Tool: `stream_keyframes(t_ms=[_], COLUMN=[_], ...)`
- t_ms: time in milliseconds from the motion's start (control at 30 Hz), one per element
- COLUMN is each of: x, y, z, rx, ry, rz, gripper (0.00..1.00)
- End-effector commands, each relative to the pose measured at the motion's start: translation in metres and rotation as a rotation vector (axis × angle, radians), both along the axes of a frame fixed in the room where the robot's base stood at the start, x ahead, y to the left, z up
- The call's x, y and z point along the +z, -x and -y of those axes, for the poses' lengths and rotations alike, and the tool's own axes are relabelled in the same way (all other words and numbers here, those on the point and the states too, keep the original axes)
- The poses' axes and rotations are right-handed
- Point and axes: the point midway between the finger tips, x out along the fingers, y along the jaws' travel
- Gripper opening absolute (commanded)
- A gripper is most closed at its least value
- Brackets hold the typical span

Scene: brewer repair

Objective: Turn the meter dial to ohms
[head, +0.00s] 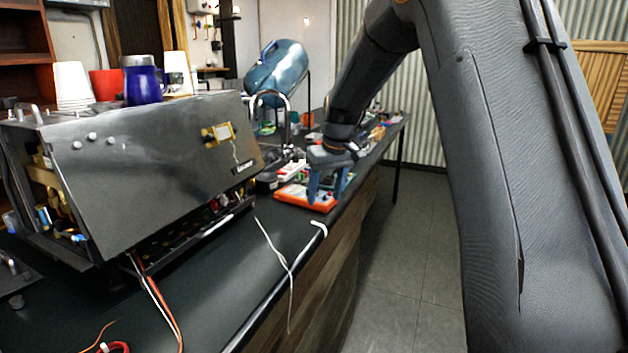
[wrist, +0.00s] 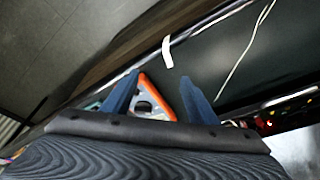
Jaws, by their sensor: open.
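The orange-rimmed meter (head: 307,198) lies on the dark counter near its front edge, beyond the brewer. It also shows in the wrist view (wrist: 158,98), with its black dial (wrist: 143,107) between my fingers in the picture. My gripper (head: 328,188) points down over the meter, its two blue fingers apart. In the wrist view, the open fingers of my gripper (wrist: 160,92) stand on either side of the dial. I cannot tell whether the fingers touch the meter. The dial's markings and setting cannot be read.
The steel brewer (head: 150,165) stands on the counter (head: 225,285) at left, with loose wires hanging below it. A white cable (head: 278,258) runs over the counter edge. The floor (head: 405,260) beside the counter is clear.

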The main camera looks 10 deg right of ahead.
Motion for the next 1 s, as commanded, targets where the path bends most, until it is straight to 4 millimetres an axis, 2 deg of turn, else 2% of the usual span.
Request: stream_keyframes(t_ms=[33,100,200,300,467,800,1000], x=[0.01,0.021,0.033,0.04,0.036,-0.009,-0.025], y=[-0.025,-0.052,-0.079,-0.094,-0.104,-0.121,-0.128], z=[0.002,0.003,0.004,0.005,0.004,-0.003,-0.004], rx=[0.018,0.043,0.072,0.089,0.098,0.098,0.098], ry=[-0.002,-0.003,-0.004,-0.004,-0.004,-0.005,-0.004], rz=[0.023,0.051,0.082,0.1,0.108,0.107,0.109], gripper=[0.53,0.53,0.53,0.53,0.53,0.53,0.53])
